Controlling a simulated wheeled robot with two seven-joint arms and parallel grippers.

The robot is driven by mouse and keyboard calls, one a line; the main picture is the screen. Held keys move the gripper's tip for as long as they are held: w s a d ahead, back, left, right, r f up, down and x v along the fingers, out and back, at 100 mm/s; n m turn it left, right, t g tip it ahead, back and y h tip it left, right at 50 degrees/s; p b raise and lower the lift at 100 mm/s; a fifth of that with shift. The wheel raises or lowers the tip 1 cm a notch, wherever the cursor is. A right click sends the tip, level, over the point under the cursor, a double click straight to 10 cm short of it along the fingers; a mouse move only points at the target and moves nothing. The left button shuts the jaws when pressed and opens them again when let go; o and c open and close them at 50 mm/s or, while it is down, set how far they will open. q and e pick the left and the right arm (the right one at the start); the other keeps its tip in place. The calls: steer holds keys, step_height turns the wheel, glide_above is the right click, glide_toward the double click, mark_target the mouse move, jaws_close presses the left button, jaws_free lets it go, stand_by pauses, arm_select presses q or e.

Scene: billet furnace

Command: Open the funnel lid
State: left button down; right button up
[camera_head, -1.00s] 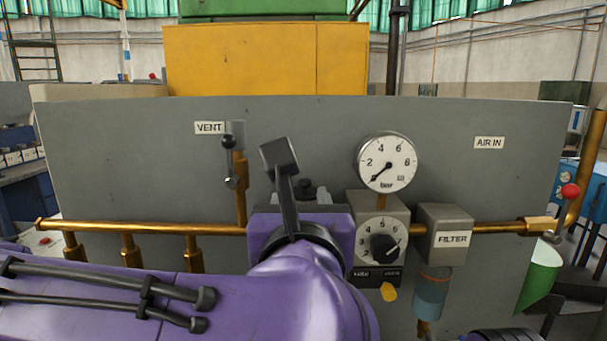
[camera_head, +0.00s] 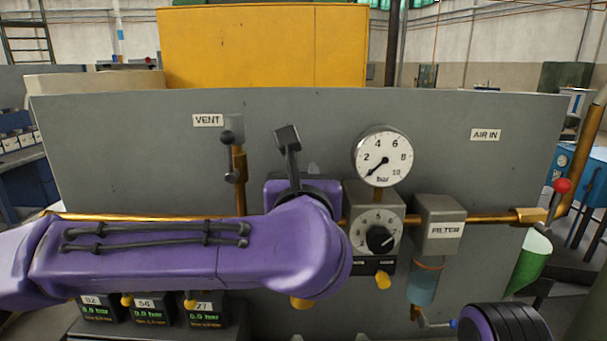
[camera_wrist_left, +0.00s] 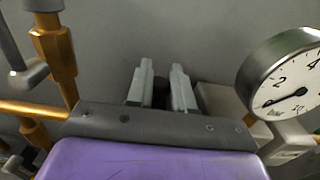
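My right gripper is not in view.
The grey panel (camera_head: 100,150) carries a brass pipe (camera_head: 488,218), a vent lever (camera_head: 229,155), a pressure gauge (camera_head: 382,156), a regulator box with black knob (camera_head: 380,239) and a filter (camera_head: 440,228). The gauge and regulator stand close to the right of my wrist. Small displays (camera_head: 150,308) sit below my arm.

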arm_select(q)
steer(key=shift+r+g+p, duration=0.3)
steer(key=shift+p, duration=0.25)
steer(key=w+r+g+p, duration=0.1)
steer(key=g+p, duration=0.2)
steer(key=p, duration=0.2)
steer(key=w+g+p, duration=0.1)
steer(key=g+p, duration=0.2)
steer(key=p, duration=0.3)
steer(key=w+r+g+p, duration=0.1)
steer(key=g+p, duration=0.2)
steer(key=p, duration=0.2)
steer(key=shift+w+r+g, duration=0.25)
steer(key=shift+r+g, duration=0.05)
steer(key=shift+w+f+g+p, duration=0.15)
steer(key=shift+w+g+p, duration=0.1)
steer(key=shift+g+p, duration=0.5)
steer(key=shift+w+f+g, duration=0.2)
steer(key=shift+w+g, duration=0.3)
steer(key=shift+g, duration=0.65)
steer(key=c, duration=1.1)
jaws_free()
